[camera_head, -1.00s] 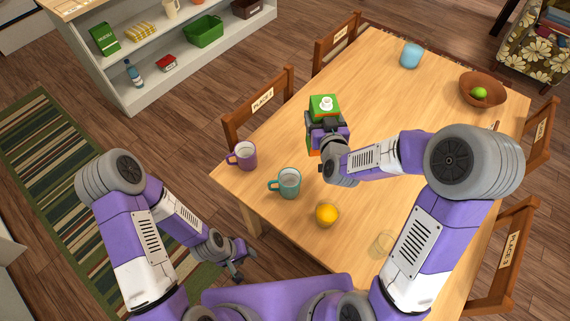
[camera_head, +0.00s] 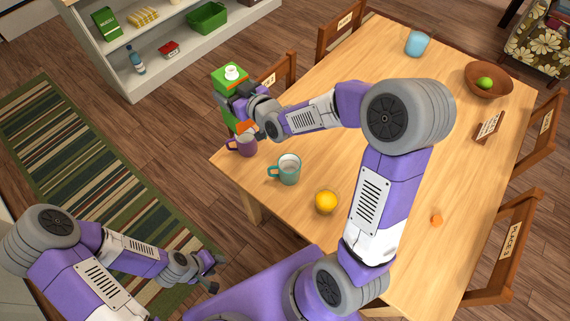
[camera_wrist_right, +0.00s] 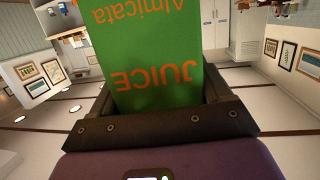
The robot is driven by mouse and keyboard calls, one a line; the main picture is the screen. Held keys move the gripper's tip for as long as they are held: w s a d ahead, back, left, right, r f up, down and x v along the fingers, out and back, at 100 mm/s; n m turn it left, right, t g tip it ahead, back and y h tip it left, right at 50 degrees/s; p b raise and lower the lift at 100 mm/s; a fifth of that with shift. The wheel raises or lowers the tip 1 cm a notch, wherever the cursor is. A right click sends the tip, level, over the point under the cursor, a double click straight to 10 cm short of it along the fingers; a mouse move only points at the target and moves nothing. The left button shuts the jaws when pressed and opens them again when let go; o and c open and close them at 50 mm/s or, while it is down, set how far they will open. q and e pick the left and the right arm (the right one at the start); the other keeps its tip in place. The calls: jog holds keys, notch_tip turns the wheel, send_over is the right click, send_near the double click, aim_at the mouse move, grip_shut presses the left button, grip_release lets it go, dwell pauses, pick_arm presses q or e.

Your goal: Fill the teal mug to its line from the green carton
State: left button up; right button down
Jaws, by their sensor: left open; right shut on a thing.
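The green carton (camera_head: 226,78) is at the table's left corner, roughly upright with its white cap on the upper side. My right gripper (camera_head: 243,97) is shut on it; in the right wrist view the carton (camera_wrist_right: 155,70) fills the jaws, its JUICE lettering upside down. The teal mug (camera_head: 289,173) stands upright on the table, to the right of and nearer than the carton. Its line cannot be made out. My left gripper (camera_head: 213,273) is open and empty, low at the left, off the table.
A purple mug (camera_head: 246,146) stands just below the carton in the picture. A blue cup (camera_head: 417,43), a brown bowl (camera_head: 475,87) with a lime, a place card (camera_head: 489,127) and a small orange thing (camera_head: 437,220) are farther right.

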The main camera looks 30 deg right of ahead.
aim_at(225, 94)
jog(key=n+y, duration=0.1)
jog(key=a+r+n+g+y+b, duration=0.1)
jog(key=y, duration=0.1)
jog(key=shift+a+r, duration=0.15)
jog(key=shift+a, duration=0.1)
jog(key=n+g+y, duration=0.1)
jog(key=s+a+n+g+y, duration=0.1)
jog(key=shift+s+n+y+b, duration=0.15)
jog(key=shift+n+y+b, duration=0.25)
jog(key=s+d+f+n+g+y+b, duration=0.3)
jog(key=s+f+n+g+y, duration=0.2)
jog(key=s+f+n+g, duration=0.4)
notch_tip(225, 94, down, 3)
jog(key=shift+s+r+g+y+b, duration=0.1)
jog(key=shift+s+g+y+b, duration=0.35)
jog(key=shift+s, duration=0.6)
